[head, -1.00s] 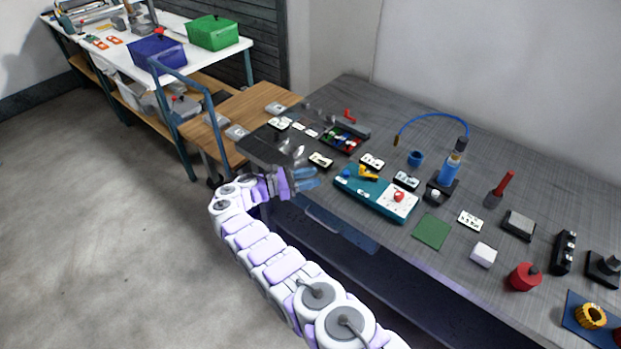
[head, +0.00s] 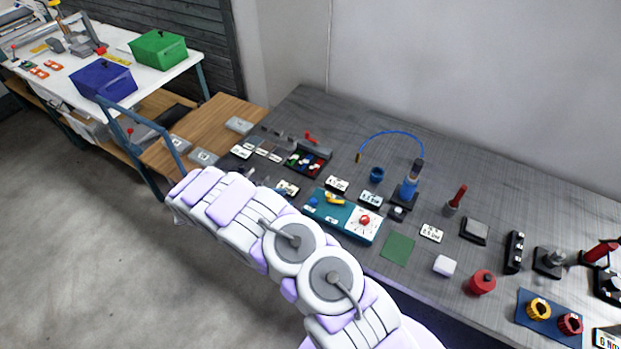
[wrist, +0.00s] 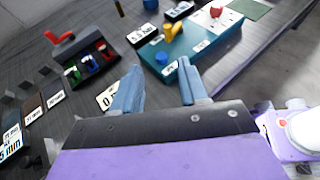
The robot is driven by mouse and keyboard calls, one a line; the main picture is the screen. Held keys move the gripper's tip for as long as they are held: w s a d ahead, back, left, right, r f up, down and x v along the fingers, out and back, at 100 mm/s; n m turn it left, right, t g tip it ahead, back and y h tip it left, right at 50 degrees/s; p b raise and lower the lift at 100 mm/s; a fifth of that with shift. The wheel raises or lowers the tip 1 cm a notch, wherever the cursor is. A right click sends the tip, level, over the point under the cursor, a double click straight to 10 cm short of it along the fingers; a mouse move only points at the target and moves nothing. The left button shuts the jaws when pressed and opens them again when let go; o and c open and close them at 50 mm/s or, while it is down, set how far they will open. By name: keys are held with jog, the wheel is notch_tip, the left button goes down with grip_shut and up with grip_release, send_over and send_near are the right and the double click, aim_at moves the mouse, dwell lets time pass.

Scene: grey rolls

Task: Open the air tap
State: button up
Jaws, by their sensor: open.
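A teal panel box (head: 341,218) stands near the table's front edge in the head view, bearing a yellow lever (head: 334,199), a blue knob (head: 313,201) and a red knob (head: 364,221). The box also shows in the wrist view (wrist: 196,63), with the yellow lever (wrist: 170,32) and blue knob (wrist: 161,58). A red handle (wrist: 59,38) stands on a dark block farther left; no readable label shows which is the air tap. My gripper (wrist: 158,75) is open and empty, its blue fingers apart in front of the box. My arm hides it in the head view.
A tray of coloured switches (wrist: 91,65) lies left of my fingers, with small label plates around it. A blue hose (head: 391,133) arches at the back. A green mat (head: 397,248) and white block (head: 444,265) lie right of the box.

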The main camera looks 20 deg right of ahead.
jog(key=s, duration=0.1)
jog(key=b, duration=0.1)
send_near(328, 195)
jog(key=x, duration=1)
jog(key=shift+f, duration=0.15)
jog(key=shift+c, duration=0.3)
jog(key=shift+g, duration=0.3)
grip_shut()
